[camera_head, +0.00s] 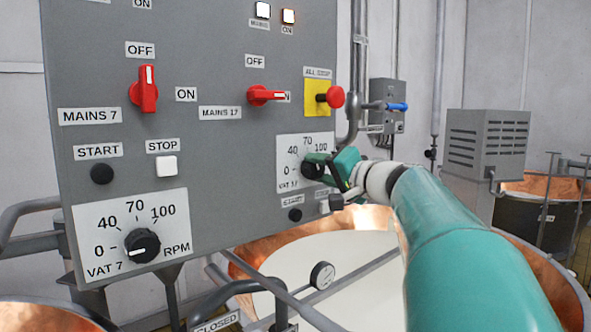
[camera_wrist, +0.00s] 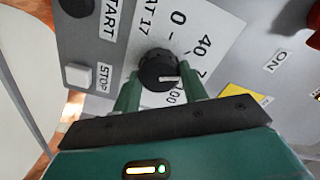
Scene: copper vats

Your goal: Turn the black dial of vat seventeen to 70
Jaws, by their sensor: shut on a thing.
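The black dial of vat 17 (camera_head: 311,169) sits on a white scale plate (camera_head: 289,149) at the lower right of the grey panel. In the wrist view the dial (camera_wrist: 157,68) stands between the two green fingers of my gripper (camera_wrist: 159,88), which is shut on it. The white mark on the dial points right in the wrist view, roughly toward the 70, which is partly hidden by a finger. In the head view my gripper (camera_head: 326,170) reaches the dial from the right and hides part of the dial and plate.
The vat 7 dial (camera_head: 142,245) points near 0. The red mains 17 switch (camera_head: 266,95) lies toward ON. A red stop button (camera_head: 335,97) on yellow sits above my gripper. Below the vat 17 plate are a black start button (camera_head: 295,215) and a stop button. An open copper vat (camera_head: 262,252) lies below.

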